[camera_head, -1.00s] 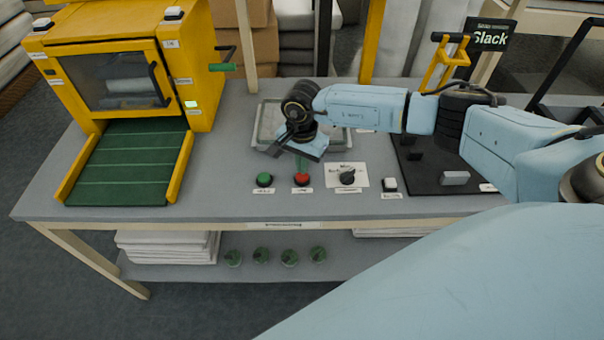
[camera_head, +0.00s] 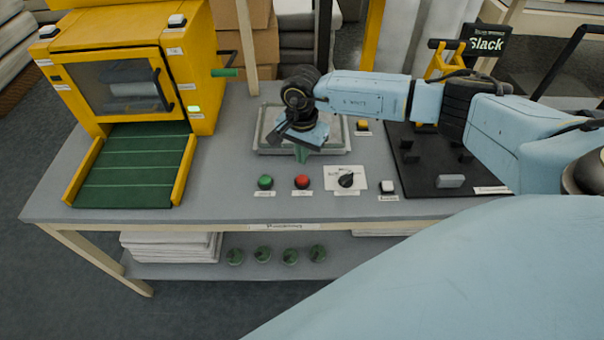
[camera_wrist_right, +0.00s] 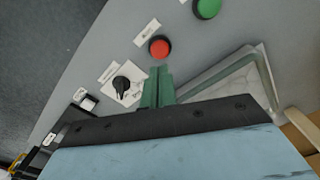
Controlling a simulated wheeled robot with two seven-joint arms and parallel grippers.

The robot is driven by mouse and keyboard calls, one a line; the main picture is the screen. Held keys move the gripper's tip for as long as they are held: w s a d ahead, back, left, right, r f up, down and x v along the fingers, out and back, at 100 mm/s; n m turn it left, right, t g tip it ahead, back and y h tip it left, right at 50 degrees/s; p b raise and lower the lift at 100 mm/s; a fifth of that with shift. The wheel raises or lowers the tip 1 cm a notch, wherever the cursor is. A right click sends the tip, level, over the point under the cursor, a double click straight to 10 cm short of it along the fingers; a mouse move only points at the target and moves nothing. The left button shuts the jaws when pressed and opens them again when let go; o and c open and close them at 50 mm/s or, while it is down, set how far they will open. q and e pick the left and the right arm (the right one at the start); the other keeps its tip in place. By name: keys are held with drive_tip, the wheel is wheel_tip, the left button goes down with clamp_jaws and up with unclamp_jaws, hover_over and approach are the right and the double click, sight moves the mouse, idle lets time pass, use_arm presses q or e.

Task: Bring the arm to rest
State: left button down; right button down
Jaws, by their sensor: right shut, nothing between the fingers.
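My right arm reaches in from the right in the head view. Its gripper (camera_head: 302,153) hangs over the front edge of the shallow grey tray (camera_head: 262,140), behind the red button (camera_head: 302,182). Its green fingers are shut with nothing between them; they also show in the right wrist view (camera_wrist_right: 159,84), with the red button (camera_wrist_right: 159,47) just beyond the tips. The fingers look apart from the button. My left gripper is not in view.
On the table (camera_head: 225,190) are a green button (camera_head: 265,182), a black knob (camera_head: 346,180), a white button (camera_head: 387,187) and a yellow button (camera_head: 362,125). A yellow machine (camera_head: 190,60) with a green belt (camera_head: 130,165) stands left. A black board (camera_head: 425,178) lies right.

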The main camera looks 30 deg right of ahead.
drive_tip(key=shift+r, duration=0.35)
